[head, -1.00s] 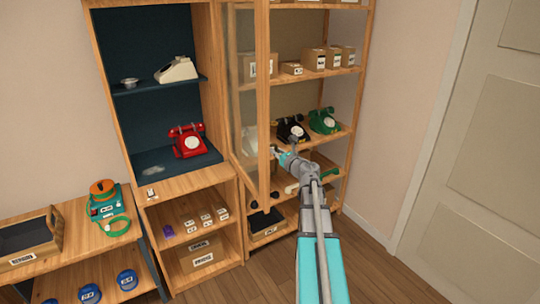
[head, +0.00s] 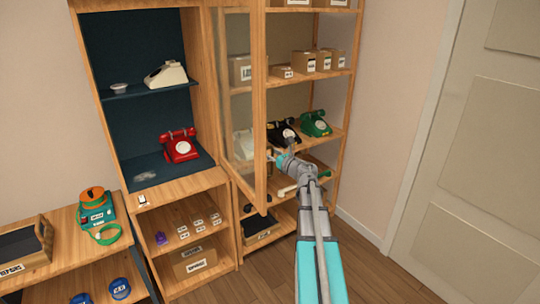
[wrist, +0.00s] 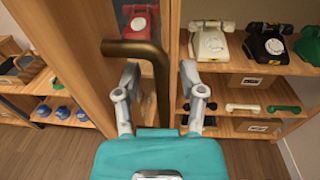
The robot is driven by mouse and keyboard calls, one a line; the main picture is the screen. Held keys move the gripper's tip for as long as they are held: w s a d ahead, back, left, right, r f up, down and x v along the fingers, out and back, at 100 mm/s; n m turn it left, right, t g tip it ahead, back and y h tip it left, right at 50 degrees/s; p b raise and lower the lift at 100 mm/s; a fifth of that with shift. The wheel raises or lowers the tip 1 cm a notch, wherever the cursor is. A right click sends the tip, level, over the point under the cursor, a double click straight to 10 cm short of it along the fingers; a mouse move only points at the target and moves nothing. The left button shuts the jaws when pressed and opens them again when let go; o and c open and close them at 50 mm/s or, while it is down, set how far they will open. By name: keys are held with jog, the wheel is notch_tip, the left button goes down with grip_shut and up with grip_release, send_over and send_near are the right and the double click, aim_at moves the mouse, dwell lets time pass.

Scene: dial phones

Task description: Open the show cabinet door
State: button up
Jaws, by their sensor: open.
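The show cabinet (head: 204,100), wooden with a dark blue back, stands with its front uncovered. A red dial phone (head: 180,147) and a cream phone (head: 166,74) sit inside it. Its wood-framed glass door (head: 259,100) stands swung out at the cabinet's right side, in front of the right-hand shelf. My gripper (head: 271,157) is at the door's lower outer part. In the wrist view, my gripper (wrist: 158,78) is open, with a finger on each side of the bronze bar handle (wrist: 158,85). I cannot tell whether a finger touches the handle.
The right-hand shelf (head: 338,100) behind the door holds boxes, a black phone (head: 283,133) and a green phone (head: 315,124). A low bench (head: 60,245) with a tray stands at left. A pale room door (head: 470,150) is at right. The wooden floor in front is clear.

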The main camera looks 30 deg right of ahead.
jog(key=s+d, duration=0.1)
jog(key=s, duration=1.1)
jog(key=shift+w, duration=0.1)
dwell(0.8)
jog(key=w+a+r+m+h, duration=0.2)
jog(key=w+m+h, duration=0.2)
jog(key=m+h, duration=0.75)
jog(key=s+a+f+m+g+y, duration=0.25)
jog(key=a+f+m+g, duration=0.75)
jog(key=a+f+m, duration=0.75)
jog(key=s+a+f+m+g+y, duration=0.1)
jog(key=s+a+m+g+y, duration=0.2)
jog(key=a, duration=0.6)
jog(key=s+a+f+m+g+y, duration=0.2)
jog(key=s+a+m+g+y, duration=0.2)
jog(key=s+a, duration=0.4)
jog(key=shift+a+m+g, duration=0.5)
jog(key=shift+a, duration=0.7)
